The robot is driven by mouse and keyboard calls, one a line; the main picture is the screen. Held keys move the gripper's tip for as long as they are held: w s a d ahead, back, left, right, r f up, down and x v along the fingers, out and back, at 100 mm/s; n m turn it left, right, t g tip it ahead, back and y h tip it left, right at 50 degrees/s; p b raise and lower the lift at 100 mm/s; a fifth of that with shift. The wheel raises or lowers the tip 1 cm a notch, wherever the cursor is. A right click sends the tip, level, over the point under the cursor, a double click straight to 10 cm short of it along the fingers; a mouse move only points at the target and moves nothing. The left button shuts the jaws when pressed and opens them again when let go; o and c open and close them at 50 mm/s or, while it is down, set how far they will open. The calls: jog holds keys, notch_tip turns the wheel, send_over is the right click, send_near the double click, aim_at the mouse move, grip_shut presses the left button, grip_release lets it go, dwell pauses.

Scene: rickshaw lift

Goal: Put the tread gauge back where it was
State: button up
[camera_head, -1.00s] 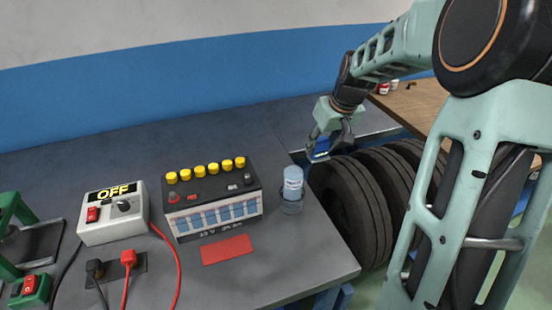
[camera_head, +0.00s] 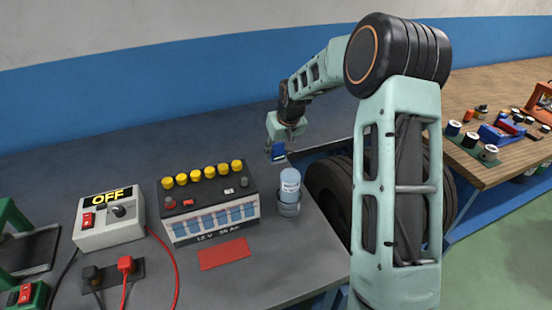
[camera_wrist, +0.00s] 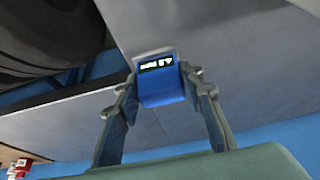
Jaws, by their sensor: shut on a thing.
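The tread gauge (camera_wrist: 165,92) is a small blue block with a dark display strip. It sits between the two fingers of my gripper (camera_wrist: 160,95) in the wrist view. In the head view the blue gauge (camera_head: 278,151) hangs under my gripper (camera_head: 281,148), over the back right part of the grey bench. My gripper is shut on it. From these views I cannot tell how high it is above the bench top. A red rectangular pad (camera_head: 224,253) lies bare on the bench in front of the battery.
A battery with yellow caps (camera_head: 210,205) and a bottle in a metal cup (camera_head: 289,193) stand near my gripper. An OFF switch box (camera_head: 110,222) stands left. Tyres (camera_head: 330,182) stand beyond the bench's right edge. A wooden bench (camera_head: 492,105) holds several tools.

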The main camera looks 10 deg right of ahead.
aim_at(276, 158)
jog(key=shift+s+x, duration=0.25)
jog(key=shift+x, duration=0.75)
jog(key=shift+s+x, duration=0.2)
jog(key=shift+x, duration=0.85)
jog(key=shift+a+f, duration=0.1)
jog(key=shift+f, duration=0.15)
jog(key=o, duration=1)
jog(key=shift+r, duration=0.4)
jog(key=v, duration=1.1)
jog(key=shift+s+r, duration=0.15)
jog(key=shift+s, duration=0.1)
